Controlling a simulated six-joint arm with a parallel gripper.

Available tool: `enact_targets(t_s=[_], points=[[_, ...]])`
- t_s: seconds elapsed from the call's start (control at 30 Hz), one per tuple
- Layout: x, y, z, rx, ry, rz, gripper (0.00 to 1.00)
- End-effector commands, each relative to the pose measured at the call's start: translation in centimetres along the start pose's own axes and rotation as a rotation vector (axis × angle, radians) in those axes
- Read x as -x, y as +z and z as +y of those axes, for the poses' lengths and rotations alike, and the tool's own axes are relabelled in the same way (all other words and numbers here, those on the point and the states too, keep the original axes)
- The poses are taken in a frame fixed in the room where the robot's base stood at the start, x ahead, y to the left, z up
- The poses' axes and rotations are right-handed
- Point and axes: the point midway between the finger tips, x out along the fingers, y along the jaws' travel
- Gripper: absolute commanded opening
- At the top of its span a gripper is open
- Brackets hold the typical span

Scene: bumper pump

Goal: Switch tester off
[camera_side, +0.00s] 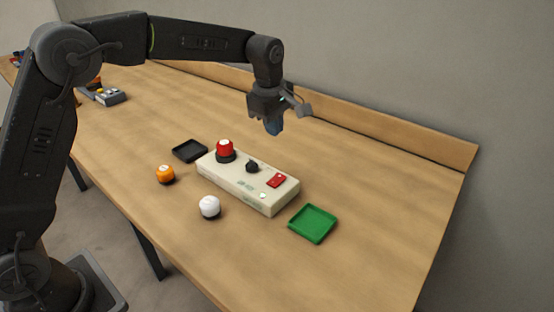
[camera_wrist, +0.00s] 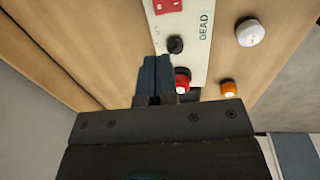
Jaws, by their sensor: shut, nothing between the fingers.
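The tester is a cream box (camera_side: 246,187) on the wooden table, in the middle of the side view. On its top are a red round part (camera_side: 225,147) on a black base, a black knob (camera_side: 252,166) and a red switch (camera_side: 277,180). The wrist view shows the tester (camera_wrist: 195,60), with "DEAD" printed on it, the black knob (camera_wrist: 176,45) and a corner of the red switch (camera_wrist: 166,6). My gripper (camera_side: 274,127) is shut and empty, above and behind the tester, apart from it. In the wrist view its fingers (camera_wrist: 153,75) hide part of the tester.
An orange round piece (camera_side: 165,174) and a white one (camera_side: 209,206) stand in front of the tester. A black tray (camera_side: 189,151) lies to its left, a green tray (camera_side: 313,223) to its right. A low wooden ledge (camera_side: 370,125) runs along the back.

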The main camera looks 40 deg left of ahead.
Motion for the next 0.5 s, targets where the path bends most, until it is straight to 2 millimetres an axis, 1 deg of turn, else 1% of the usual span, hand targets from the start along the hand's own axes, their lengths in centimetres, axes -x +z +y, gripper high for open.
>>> enact_targets(t_s=[0.17, 0.5], points=[[-1.8, 0.0, -0.1, 0.000, -0.004, 0.000, 0.00], [-8.7, 0.0, -0.1, 0.000, -0.006, 0.001, 0.00]])
